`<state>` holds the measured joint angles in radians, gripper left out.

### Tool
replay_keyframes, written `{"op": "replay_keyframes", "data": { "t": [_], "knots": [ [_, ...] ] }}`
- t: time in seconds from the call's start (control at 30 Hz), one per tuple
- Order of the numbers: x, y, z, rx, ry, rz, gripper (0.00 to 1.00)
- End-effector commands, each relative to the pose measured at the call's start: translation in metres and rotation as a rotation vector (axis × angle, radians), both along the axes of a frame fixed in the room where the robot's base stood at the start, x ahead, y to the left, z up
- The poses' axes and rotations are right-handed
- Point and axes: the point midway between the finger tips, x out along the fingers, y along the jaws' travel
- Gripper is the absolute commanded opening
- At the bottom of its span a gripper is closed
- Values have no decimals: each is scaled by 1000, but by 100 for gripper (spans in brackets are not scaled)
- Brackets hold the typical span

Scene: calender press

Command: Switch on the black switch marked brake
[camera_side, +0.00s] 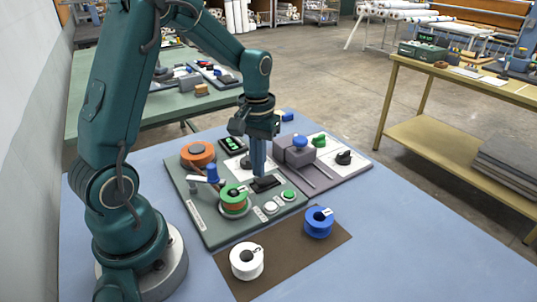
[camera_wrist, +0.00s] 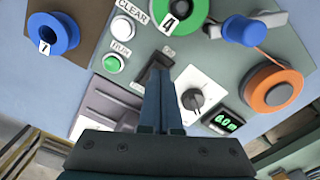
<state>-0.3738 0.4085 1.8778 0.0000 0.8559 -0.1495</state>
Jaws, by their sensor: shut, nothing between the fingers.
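The black switch (camera_side: 266,184) is a dark rocker on the grey-green control panel (camera_side: 213,232), beside the green spool. In the wrist view the black switch (camera_wrist: 151,74) is partly hidden behind my fingers, and I cannot read its full marking or tell its position surely. My gripper (camera_side: 258,174) points down with its fingers together and empty. Its tips are at or just above the switch's far side; I cannot tell whether they touch. In the wrist view my gripper (camera_wrist: 162,84) reaches up to the switch's edge.
A green spool (camera_side: 233,199), a blue-knobbed lever (camera_side: 211,174) and an orange roll (camera_side: 197,155) stand left of the fingers. A green button (camera_side: 288,195) and white button (camera_side: 271,207) lie in front. A dial (camera_wrist: 193,99) and green display (camera_wrist: 229,117) are close by.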

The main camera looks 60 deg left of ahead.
Motion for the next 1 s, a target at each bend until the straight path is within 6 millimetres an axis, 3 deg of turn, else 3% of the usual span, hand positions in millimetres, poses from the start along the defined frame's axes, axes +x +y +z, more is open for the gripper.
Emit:
{"op": "replay_keyframes", "data": {
  "t": [1.0],
  "knots": [
    [0,0,-15,0,0,0,0]
  ]
}}
